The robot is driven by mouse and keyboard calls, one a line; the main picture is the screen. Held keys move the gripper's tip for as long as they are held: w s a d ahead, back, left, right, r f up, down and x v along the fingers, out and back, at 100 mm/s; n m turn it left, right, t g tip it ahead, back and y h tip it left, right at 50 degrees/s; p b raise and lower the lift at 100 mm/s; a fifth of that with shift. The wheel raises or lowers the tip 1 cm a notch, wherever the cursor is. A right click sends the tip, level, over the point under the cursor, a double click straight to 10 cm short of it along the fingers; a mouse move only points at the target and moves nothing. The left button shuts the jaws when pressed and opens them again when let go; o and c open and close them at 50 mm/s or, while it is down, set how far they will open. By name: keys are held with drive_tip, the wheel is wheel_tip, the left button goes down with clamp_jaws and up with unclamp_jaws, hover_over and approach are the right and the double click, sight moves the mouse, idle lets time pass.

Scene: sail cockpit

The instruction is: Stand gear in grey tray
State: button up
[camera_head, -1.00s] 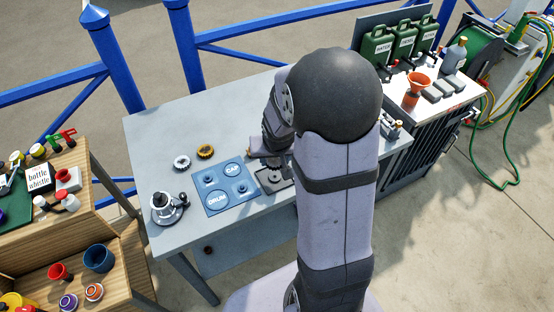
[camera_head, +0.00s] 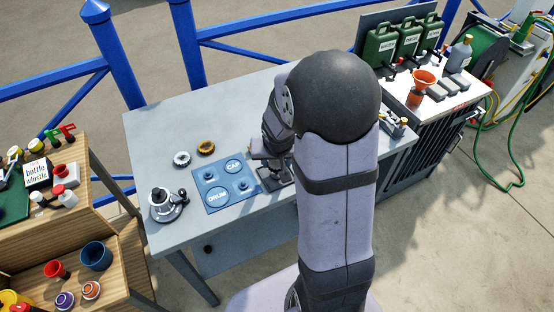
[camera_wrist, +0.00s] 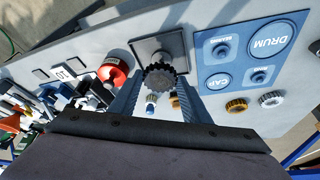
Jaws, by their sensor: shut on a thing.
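A dark toothed gear (camera_wrist: 160,80) is between my gripper's fingertips (camera_wrist: 159,77) in the wrist view. My gripper (camera_head: 272,161) is shut on it, over the near-right part of the bench in the head view. The square grey tray (camera_wrist: 146,46) lies flat just beyond the gear in the wrist view, with a raised part in its middle. In the head view the tray (camera_head: 284,184) is partly hidden by my gripper. I cannot tell whether the gear touches the tray.
A blue mat (camera_head: 213,200) marked DRUM and CAP lies left of the tray. A silver gear (camera_head: 182,158) and a bronze gear (camera_head: 206,147) lie behind it. A winch-like part (camera_head: 165,203) stands at the bench's left. A red round item (camera_wrist: 113,72) is left of my gripper in the wrist view.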

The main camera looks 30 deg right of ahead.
sight(277, 168)
drive_tip(key=shift+f+b, duration=0.95)
drive_tip(key=shift+f, duration=0.45)
drive_tip(key=shift+f+b, duration=0.6)
drive_tip(key=shift+b, duration=0.25)
idle(0.8)
drive_tip(key=o, duration=0.9)
drive_tip(key=shift+r, duration=0.1)
drive_tip(key=p+v, duration=0.7)
drive_tip(key=v, duration=0.4)
drive_tip(key=shift+p, duration=0.3)
